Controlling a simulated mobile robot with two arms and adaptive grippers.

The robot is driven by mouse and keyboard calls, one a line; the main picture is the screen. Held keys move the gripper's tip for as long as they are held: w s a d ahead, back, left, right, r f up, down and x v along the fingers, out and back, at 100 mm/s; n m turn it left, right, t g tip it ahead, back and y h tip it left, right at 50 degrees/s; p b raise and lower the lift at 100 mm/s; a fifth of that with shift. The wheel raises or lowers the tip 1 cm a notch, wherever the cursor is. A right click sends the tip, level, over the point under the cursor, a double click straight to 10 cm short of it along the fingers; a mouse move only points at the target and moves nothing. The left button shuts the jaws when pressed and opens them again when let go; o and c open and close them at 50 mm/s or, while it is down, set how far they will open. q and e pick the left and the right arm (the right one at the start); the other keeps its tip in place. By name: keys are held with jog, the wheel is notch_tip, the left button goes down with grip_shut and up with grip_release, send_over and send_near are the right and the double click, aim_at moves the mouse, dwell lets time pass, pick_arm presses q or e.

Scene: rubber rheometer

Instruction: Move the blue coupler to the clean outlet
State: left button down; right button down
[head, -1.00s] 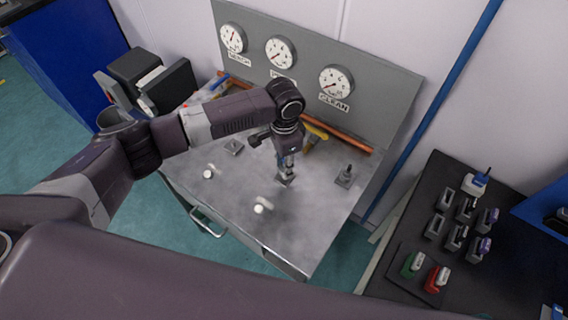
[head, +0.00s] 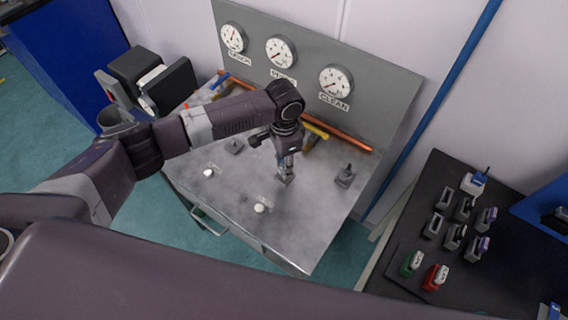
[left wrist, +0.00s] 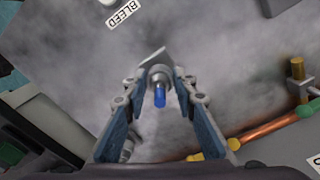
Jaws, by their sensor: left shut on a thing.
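My left gripper (head: 285,172) is over the middle of the grey bench top, pointing down. In the left wrist view its two fingers (left wrist: 158,100) are closed in on the blue coupler (left wrist: 159,94), which has a grey metal collar. A grey square base (left wrist: 152,58) lies just beyond the coupler; I cannot tell whether the coupler is seated on it or lifted. The CLEAN gauge (head: 336,82) is at the right of the back panel. In front of it, a dark stub on a square base (head: 346,176) stands free, to the right of my left gripper. My right gripper is not visible.
Another square base (head: 234,146) lies to the left. White knobs (head: 259,208) are near the front. A copper pipe (head: 345,141) and a yellow handle (head: 315,130) run behind the gripper. A black table (head: 500,265) with small parts is at the right.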

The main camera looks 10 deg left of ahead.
pick_arm(q)
jog(key=shift+f+b, duration=0.55)
jog(key=shift+f, duration=0.55)
jog(key=c, duration=1.5)
grip_release()
jog(key=shift+r, duration=0.1)
notch_tip(320, 180, up, 5)
jog(key=p, duration=0.5)
